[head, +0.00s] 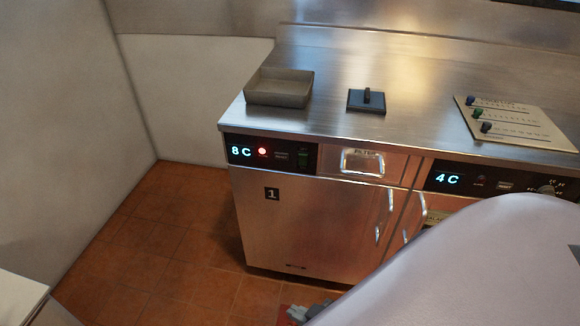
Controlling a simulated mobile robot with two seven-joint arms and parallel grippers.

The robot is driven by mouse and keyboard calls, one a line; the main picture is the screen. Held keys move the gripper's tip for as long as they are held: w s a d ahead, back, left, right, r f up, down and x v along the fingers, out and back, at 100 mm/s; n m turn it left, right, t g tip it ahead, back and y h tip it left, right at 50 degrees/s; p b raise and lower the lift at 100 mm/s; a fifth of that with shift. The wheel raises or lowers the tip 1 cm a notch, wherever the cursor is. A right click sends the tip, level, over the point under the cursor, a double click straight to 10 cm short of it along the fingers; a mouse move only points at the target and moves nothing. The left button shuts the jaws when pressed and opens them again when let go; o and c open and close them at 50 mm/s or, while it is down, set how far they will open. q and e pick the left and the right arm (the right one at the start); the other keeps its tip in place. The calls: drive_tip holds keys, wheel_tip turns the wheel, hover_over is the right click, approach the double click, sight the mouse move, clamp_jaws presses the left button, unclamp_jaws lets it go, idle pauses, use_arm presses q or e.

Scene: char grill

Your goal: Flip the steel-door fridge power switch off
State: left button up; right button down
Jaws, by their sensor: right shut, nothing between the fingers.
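The steel-door fridge (305,225), marked 1, stands under the counter in the head view. Its dark control panel (270,154) shows 8C and a lit red lamp (262,152). My right gripper (297,313) shows only in part at the bottom edge, shut and empty, low in front of the fridge and apart from the switch. My right arm covers the lower right. My left gripper is out of view.
On the counter (410,80) are a grey tray (280,92), a small dark block with a knob (366,100) and a slider board (510,122). A filter drawer (362,161) and a 4C panel (490,182) lie right of the switch. Tiled floor (170,240) is clear at left.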

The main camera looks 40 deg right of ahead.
drive_tip(key=shift+w+a, duration=0.15)
drive_tip(key=shift+a, duration=0.1)
drive_tip(key=shift+d, duration=0.1)
drive_tip(key=w+d+f+n+h+b, duration=0.5)
drive_tip(key=w+d+h+b, duration=0.15)
drive_tip(key=w, duration=0.45)
drive_tip(key=w+d+r+t+h+b, duration=0.1)
drive_tip(key=w+d+r+h+b, duration=0.1)
drive_tip(key=w+d+r+h, duration=0.1)
drive_tip(key=w+d+r+n+t+h+b, duration=0.1)
drive_tip(key=w+d+r+h+b, duration=0.2)
drive_tip(key=w+r+h, duration=0.2)
wheel_tip(320, 180, up, 4)
drive_tip(key=shift+w+d+r+t+h, duration=0.2)
drive_tip(key=shift+w+t+h, duration=0.1)
drive_tip(key=shift+h, duration=0.75)
